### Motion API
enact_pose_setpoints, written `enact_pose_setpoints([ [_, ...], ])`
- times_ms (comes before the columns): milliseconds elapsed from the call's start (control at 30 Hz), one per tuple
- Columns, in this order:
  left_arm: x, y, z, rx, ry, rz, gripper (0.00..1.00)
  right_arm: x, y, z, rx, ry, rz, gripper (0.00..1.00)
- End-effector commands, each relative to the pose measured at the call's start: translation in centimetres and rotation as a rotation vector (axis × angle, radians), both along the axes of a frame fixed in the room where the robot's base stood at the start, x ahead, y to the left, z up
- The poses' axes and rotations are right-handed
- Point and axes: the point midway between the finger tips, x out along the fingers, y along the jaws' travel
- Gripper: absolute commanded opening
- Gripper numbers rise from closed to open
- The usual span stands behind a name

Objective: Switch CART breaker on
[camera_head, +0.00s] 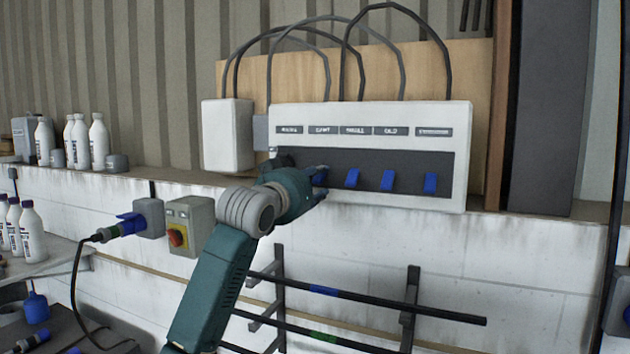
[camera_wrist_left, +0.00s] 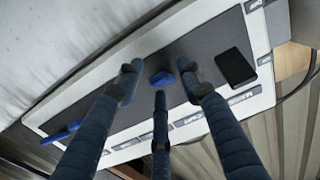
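The white breaker panel (camera_head: 458,160) is on the wall, with a dark strip and a row of small labels. The second label (camera_head: 322,130) seems to read CART, but the print is blurred. Blue switches show on the strip: one right of my gripper (camera_head: 352,178), another (camera_head: 387,181) and a far-right one (camera_head: 430,183). My left gripper (camera_head: 320,184) is at the strip's left part, below the second label, and partly hides the switch there. In the left wrist view its fingers (camera_wrist_left: 159,82) are spread, with a blue switch (camera_wrist_left: 162,78) between them; contact is unclear. My right gripper is not in view.
A white box (camera_head: 228,135) is left of the panel, with black cables above. A grey box with a red knob (camera_head: 178,236) and a blue plug (camera_head: 128,225) are below left. White bottles (camera_head: 98,142) stand on the ledge. A rack with bars (camera_head: 400,305) is below the panel.

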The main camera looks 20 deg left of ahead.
Motion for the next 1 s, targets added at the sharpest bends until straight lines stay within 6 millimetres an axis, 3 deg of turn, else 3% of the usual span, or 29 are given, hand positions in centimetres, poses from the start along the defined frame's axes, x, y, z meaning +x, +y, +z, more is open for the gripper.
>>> enact_pose_setpoints([
  [33, 0.0, 0.0, 0.0, 0.0, 0.0, 0.0, 0.38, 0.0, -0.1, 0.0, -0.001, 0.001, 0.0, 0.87],
  [233, 0.0, 0.0, -0.1, 0.0, 0.002, 0.001, 0.0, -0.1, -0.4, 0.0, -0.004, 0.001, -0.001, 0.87],
  [633, -0.1, 0.1, 0.2, 0.002, 0.062, 0.001, 0.0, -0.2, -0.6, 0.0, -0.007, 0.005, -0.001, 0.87],
  [1000, -0.5, 0.1, 1.8, 0.009, 0.323, 0.001, 0.0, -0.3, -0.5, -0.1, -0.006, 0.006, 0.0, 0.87],
])
